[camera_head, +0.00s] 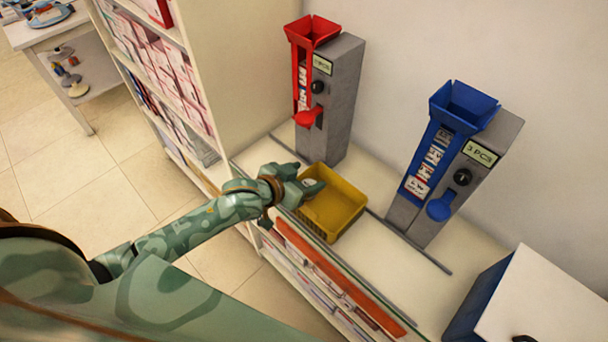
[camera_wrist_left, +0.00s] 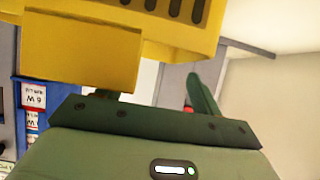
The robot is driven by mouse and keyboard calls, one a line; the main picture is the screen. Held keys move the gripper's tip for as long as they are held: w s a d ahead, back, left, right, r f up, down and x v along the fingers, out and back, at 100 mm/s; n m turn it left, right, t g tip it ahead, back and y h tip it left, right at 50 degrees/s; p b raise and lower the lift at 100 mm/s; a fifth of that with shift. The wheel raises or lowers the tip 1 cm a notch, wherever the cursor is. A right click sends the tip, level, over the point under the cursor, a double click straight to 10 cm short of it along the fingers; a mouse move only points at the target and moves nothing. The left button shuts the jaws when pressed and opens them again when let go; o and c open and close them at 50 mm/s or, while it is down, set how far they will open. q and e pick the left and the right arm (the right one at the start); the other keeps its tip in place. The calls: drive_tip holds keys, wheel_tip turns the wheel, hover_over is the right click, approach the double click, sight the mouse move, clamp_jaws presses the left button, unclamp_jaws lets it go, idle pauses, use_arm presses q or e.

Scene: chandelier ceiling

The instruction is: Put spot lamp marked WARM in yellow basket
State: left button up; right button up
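The yellow basket (camera_head: 336,207) stands on the pale counter and looks empty in the head view. My left gripper (camera_head: 312,187) is at its left rim, with a finger over the rim. In the left wrist view the basket (camera_wrist_left: 80,58) fills the upper left, close to my left gripper. One green finger shows there, right of the basket; the other is hidden, so I cannot tell whether the gripper holds the rim. A blue dispenser (camera_head: 438,165) and a red dispenser (camera_head: 303,85) hold small boxes. I cannot read WARM on any box. My right gripper is not in view.
The grey dispenser bodies stand at the back of the counter, along the wall. A tall shelf (camera_head: 238,75) full of boxes stands left of the counter. A white-topped blue box (camera_head: 540,300) is at the lower right. Counter between basket and lower right is mostly clear.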

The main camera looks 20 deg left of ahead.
use_arm(q)
drive_tip(key=shift+r, duration=0.3)
drive_tip(key=p+v, duration=0.3)
drive_tip(key=v, duration=0.9)
drive_tip(key=s+a+f+g+y, duration=0.15)
drive_tip(key=s+f, duration=0.25)
drive_tip(key=f, duration=0.5)
drive_tip(key=s+a+f+n+g+y, duration=0.1)
drive_tip(key=s+a+f+g, duration=0.2)
drive_tip(key=f, duration=0.6)
drive_tip(key=s+a+f+y, duration=0.2)
drive_tip(key=s+a+f, duration=0.15)
drive_tip(key=f, duration=0.55)
drive_tip(key=s+d+f+g, duration=0.3)
drive_tip(key=s+f, duration=0.3)
drive_tip(key=s, duration=0.6)
drive_tip(key=s+d+f+g, duration=0.3)
drive_tip(key=s+f, duration=0.3)
drive_tip(key=s, duration=0.6)
drive_tip(key=shift+s+f+m, duration=0.2)
drive_tip(key=shift+f+m, duration=0.15)
drive_tip(key=shift+m, duration=0.05)
